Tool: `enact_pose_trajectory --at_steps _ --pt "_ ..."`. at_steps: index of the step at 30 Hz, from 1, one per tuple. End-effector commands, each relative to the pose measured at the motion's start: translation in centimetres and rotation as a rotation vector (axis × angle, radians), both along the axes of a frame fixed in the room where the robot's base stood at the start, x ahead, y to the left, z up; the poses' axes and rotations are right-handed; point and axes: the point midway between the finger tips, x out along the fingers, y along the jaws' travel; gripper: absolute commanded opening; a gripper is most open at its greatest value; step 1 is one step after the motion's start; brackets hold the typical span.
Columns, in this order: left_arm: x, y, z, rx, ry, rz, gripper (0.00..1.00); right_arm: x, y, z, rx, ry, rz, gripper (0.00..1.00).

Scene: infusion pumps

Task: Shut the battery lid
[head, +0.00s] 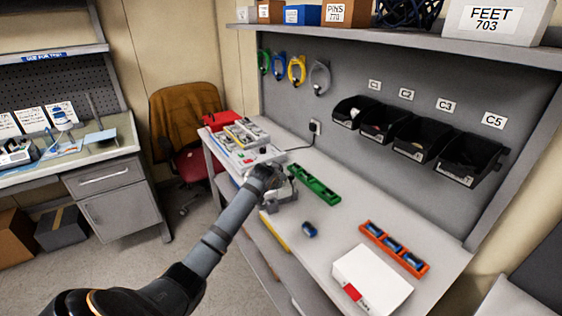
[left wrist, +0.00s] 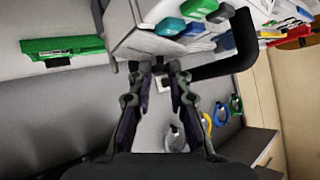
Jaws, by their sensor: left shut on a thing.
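In the head view my left arm reaches from the lower left to a grey-white infusion pump (head: 283,197) on the bench. My left gripper (head: 272,176) is at the pump's upper part and covers some of it. In the left wrist view the pump (left wrist: 128,22) shows a pale body with teal, blue and green parts and a black bar beside it. There the left gripper (left wrist: 160,68) has its fingertips together at the pump's edge, shut on a part of it. The battery lid cannot be made out clearly. My right gripper is not in view.
A green holder (head: 315,185) lies behind the pump. A loose blue battery (head: 309,229), an orange tray (head: 371,230) with blue batteries and a white box (head: 360,272) lie to the right. More devices (head: 245,145) stand at the bench's left end. Black bins (head: 410,140) hang above.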

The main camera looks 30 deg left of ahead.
Motion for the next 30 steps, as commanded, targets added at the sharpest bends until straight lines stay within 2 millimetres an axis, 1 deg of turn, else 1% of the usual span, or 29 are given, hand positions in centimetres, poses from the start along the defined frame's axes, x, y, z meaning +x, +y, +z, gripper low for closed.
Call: enact_pose_trajectory --at_steps 1,4,9,18,30 --pt "0.1 0.3 0.9 -0.032 0.019 0.002 0.0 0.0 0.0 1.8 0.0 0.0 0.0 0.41" --pt "0.3 0.5 0.5 -0.096 0.056 0.0 0.0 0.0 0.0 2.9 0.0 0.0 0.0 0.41" --pt "0.6 0.8 -0.1 -0.184 0.105 0.0 0.0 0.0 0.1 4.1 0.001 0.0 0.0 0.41" --pt "0.7 1.1 -0.8 -0.266 0.155 -0.001 0.0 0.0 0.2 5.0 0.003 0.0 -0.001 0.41" --pt "0.7 1.2 -1.1 -0.281 0.166 -0.001 0.0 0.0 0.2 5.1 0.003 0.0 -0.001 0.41"
